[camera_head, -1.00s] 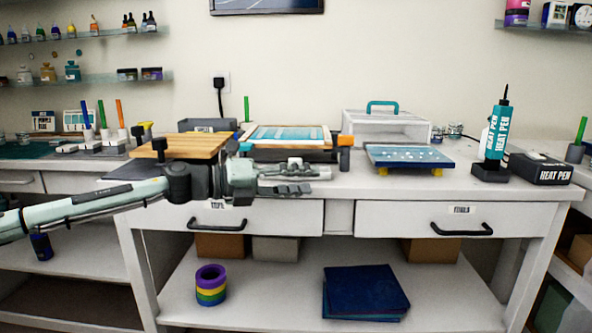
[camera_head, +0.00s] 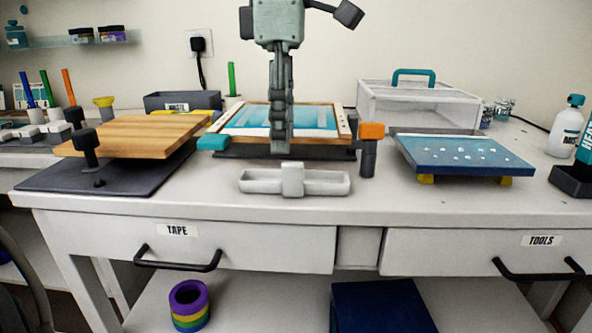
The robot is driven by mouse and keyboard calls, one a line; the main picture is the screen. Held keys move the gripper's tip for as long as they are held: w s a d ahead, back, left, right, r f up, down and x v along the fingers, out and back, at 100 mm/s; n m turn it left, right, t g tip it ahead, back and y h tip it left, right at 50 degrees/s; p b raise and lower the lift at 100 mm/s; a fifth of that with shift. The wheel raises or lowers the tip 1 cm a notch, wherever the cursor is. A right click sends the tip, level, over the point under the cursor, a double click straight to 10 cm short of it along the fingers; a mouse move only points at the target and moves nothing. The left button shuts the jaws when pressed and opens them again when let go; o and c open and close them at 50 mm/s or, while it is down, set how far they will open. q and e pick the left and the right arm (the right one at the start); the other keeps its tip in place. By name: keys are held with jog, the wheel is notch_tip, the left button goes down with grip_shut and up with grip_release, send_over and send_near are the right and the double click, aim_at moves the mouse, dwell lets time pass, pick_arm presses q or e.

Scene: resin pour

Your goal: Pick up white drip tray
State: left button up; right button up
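The white drip tray (camera_head: 322,183) is a long, shallow tray with a raised block at its middle. My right gripper is not in view.
Behind the tray is a wood-framed blue panel (camera_head: 240,120) on a dark base. A wooden board (camera_head: 140,136) stands left, an orange-topped post (camera_head: 371,132) right of the tray, then a blue dotted plate (camera_head: 465,157). Bare bench surrounds the tray's front and sides.

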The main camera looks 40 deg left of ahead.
aim_at(284, 162)
pick_arm(q)
jog(key=shift+w+a+f, duration=0.25)
notch_tip(284, 162, down, 7)
jog(key=shift+w+f, duration=0.1)
jog(key=shift+f, duration=0.1)
grip_shut()
